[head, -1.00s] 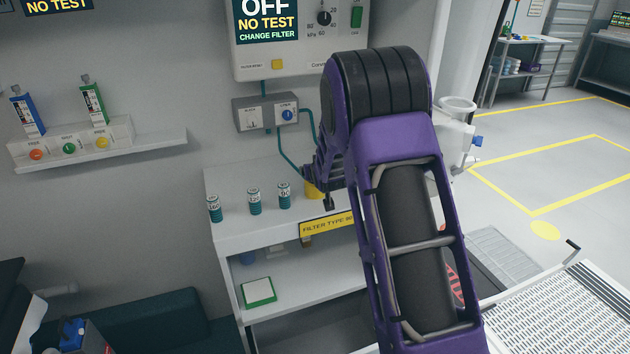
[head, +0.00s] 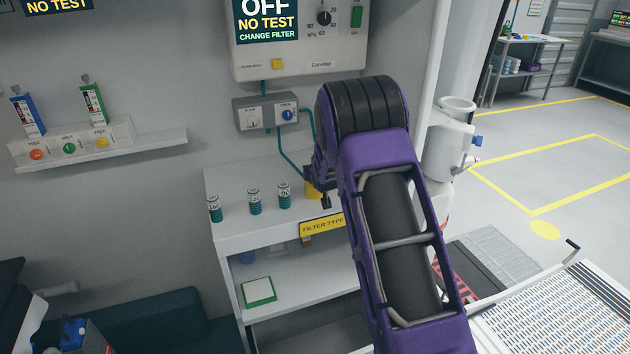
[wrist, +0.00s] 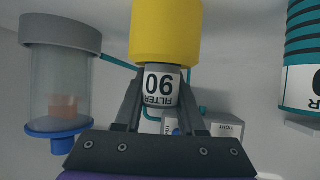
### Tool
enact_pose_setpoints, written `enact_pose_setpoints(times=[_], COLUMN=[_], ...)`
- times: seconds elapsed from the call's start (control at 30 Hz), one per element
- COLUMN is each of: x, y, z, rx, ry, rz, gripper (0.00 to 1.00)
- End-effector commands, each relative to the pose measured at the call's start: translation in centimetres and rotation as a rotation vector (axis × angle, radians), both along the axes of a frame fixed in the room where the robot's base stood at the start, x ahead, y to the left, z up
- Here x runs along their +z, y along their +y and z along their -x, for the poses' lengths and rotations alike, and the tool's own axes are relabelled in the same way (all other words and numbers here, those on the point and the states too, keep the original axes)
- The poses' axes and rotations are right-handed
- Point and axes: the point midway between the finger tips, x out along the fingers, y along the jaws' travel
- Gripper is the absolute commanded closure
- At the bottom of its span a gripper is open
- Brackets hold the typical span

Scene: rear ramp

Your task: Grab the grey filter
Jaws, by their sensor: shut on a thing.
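My gripper (wrist: 160,82) is shut on a filter with a grey neck and white label (wrist: 160,86), printed with a two-digit number and the word FILTER. A wide yellow body (wrist: 166,30) joins it beyond the fingertips. In the head view, the yellow part (head: 313,189) shows beside my wrist, at the right of the shelf unit's top. My arm hides most of the gripper there. I cannot tell whether the filter touches the top. No wholly grey filter shows clearly.
Three teal-ringed filters (head: 254,202) stand on the white shelf unit (head: 235,226), left of my gripper. One is close at right in the wrist view (wrist: 304,85). A clear, grey-capped cylinder (wrist: 62,85) is at left there. A control box (head: 265,112) hangs on the wall behind.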

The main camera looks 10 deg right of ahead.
Motion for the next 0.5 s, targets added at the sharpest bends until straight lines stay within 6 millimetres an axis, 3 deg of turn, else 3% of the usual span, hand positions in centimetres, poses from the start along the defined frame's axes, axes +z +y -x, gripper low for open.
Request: enact_pose_setpoints(times=[0.03,0.1,0.5], x=[0.01,0.01,0.88], y=[0.00,0.00,-0.01], z=[0.00,0.00,-0.05], rx=[0.000,0.000,0.000], ry=[0.000,0.000,-0.003], rz=[0.000,0.000,0.000], gripper=[0.87,1.00,1.00])
